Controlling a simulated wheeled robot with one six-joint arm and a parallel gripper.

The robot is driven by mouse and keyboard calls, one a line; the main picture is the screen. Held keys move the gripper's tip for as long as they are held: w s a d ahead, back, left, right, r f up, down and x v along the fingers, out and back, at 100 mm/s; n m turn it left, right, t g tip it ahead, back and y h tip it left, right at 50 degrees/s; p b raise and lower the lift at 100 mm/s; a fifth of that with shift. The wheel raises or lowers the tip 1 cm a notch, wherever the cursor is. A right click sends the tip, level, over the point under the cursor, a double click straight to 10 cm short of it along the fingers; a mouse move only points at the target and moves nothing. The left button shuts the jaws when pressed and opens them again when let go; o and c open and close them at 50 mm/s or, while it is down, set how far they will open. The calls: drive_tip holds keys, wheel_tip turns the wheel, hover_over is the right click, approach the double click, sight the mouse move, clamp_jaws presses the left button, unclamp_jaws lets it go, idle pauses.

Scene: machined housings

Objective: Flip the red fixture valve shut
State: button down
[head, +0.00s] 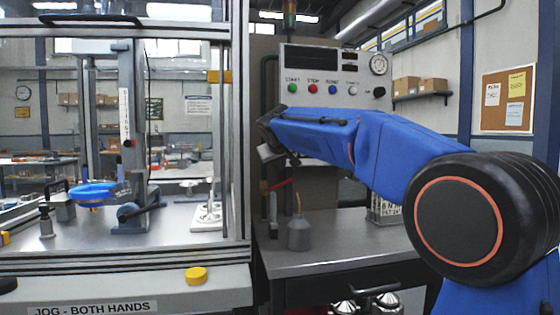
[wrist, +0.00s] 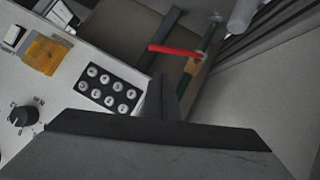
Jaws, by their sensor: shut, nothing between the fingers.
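The red valve lever (wrist: 176,51) shows in the wrist view at top centre. It lies crosswise, running from a brass-coloured valve body (wrist: 196,67) on a thin green pipe out to the left. In the head view the red lever (head: 281,184) is a small, slightly tilted bar below my gripper. My gripper (wrist: 160,92) is shut and empty in the wrist view, its tip below the lever in the picture with a gap between them. In the head view my gripper (head: 268,152) is small and partly hidden by my blue arm.
A control panel (head: 332,75) with coloured buttons stands behind. A grey oil can (head: 299,234) stands on the metal bench (head: 345,240). The glazed machine enclosure is at left. In the wrist view a black keypad (wrist: 108,89), a dial (wrist: 22,116) and an amber switch (wrist: 45,53) are at left.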

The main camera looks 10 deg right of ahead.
sight(279, 185)
drive_tip(key=shift+w+d+f, duration=0.2)
drive_tip(key=shift+d+f, duration=0.05)
drive_tip(key=shift+f, duration=0.4)
drive_tip(key=shift+w+d+f, duration=0.25)
drive_tip(key=shift+f, duration=0.45)
drive_tip(key=shift+w+d+f, duration=0.2)
drive_tip(key=shift+d+f, duration=0.05)
drive_tip(key=shift+f, duration=0.4)
drive_tip(key=shift+d+f+m+y, duration=0.25)
drive_tip(key=shift+d+f, duration=0.25)
drive_tip(key=shift+f, duration=0.25)
drive_tip(key=shift+d+f+m+y, duration=0.25)
drive_tip(key=shift+d+f, duration=0.25)
drive_tip(key=shift+f, duration=0.2)
